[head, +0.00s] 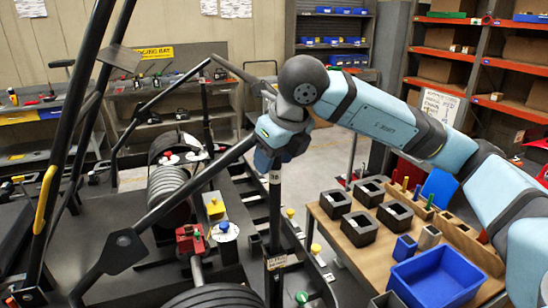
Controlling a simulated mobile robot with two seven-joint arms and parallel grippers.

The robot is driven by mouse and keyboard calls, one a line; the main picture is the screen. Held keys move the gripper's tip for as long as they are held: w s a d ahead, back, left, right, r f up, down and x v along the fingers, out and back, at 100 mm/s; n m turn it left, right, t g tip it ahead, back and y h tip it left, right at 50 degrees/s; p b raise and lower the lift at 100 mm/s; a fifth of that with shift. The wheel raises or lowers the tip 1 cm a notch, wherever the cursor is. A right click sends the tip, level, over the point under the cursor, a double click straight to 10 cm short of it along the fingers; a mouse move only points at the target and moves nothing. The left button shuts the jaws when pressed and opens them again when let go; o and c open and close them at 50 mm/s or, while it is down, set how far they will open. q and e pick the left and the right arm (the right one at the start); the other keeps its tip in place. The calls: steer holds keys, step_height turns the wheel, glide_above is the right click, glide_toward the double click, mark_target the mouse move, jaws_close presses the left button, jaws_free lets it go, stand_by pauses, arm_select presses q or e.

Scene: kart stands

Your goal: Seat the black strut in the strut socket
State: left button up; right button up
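The black strut (275,215) stands upright in the head view, with a pale band near its top. My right gripper (272,163) points down at the strut's top end and appears shut around it; the fingertips are small and partly hidden. The strut's lower end meets a dark post with a small pale label (276,262), which looks like the strut socket. I cannot tell whether the strut is inside it or just above or in front of it. My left gripper is not in view.
A kart frame with slanting black bars (180,200) fills the left. A red block (190,240) and a yellow-topped block (215,208) sit on its deck. At right, a wooden table (372,262) holds black square bins (360,228) and a blue bin (437,280). Shelves stand behind.

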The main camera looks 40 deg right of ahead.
steer(key=shift+s+r, duration=0.15)
steer(key=shift+r, duration=0.35)
steer(key=b+v, duration=0.1)
steer(key=v, duration=1)
steer(key=shift+b, duration=0.35)
